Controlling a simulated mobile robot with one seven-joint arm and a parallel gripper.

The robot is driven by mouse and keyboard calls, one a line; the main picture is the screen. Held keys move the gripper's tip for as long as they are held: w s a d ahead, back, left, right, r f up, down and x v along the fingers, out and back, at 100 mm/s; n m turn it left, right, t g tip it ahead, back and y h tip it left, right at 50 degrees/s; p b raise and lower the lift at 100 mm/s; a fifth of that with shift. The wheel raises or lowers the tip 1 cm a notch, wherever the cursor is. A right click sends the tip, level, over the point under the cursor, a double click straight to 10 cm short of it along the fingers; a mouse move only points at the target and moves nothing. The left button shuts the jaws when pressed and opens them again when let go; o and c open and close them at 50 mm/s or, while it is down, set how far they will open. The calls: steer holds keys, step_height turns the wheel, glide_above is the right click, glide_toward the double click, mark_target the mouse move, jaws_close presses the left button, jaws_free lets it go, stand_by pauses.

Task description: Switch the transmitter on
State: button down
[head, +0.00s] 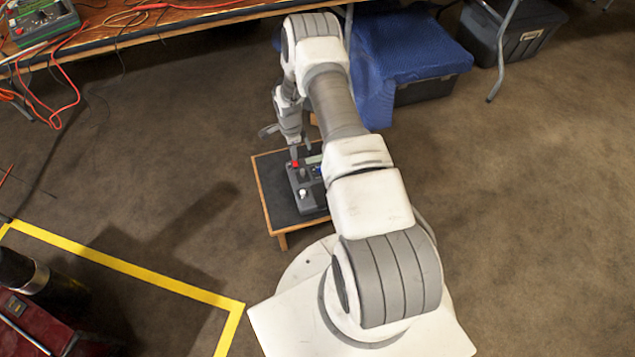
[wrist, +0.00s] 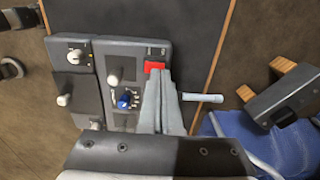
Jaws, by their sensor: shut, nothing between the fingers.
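A dark grey control box with knobs, seemingly the transmitter (head: 305,196), sits on a low table; it also shows in the wrist view (wrist: 122,58). A red switch (wrist: 154,66) is at its far right corner in the wrist view and shows as a red spot in the head view (head: 295,164). A blue knob (wrist: 127,99) and a pale knob (wrist: 114,77) are left of my fingers. My gripper (wrist: 158,76) is shut and empty, pointing down, its tips right at the red switch. I cannot tell whether they touch it. The switch's position is unclear.
The low table (head: 268,190) has a dark top and wooden edge. A second panel (wrist: 73,85) with pale knobs adjoins the box on the left. A blue-covered item (head: 415,45) stands behind my arm. Yellow tape (head: 130,268) marks the floor at left.

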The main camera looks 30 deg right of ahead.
steer(key=shift+f+b, duration=0.65)
steer(key=shift+f, duration=0.05)
stand_by(0.4)
steer(key=shift+r+p, duration=2.1)
steer(key=shift+r, duration=1.45)
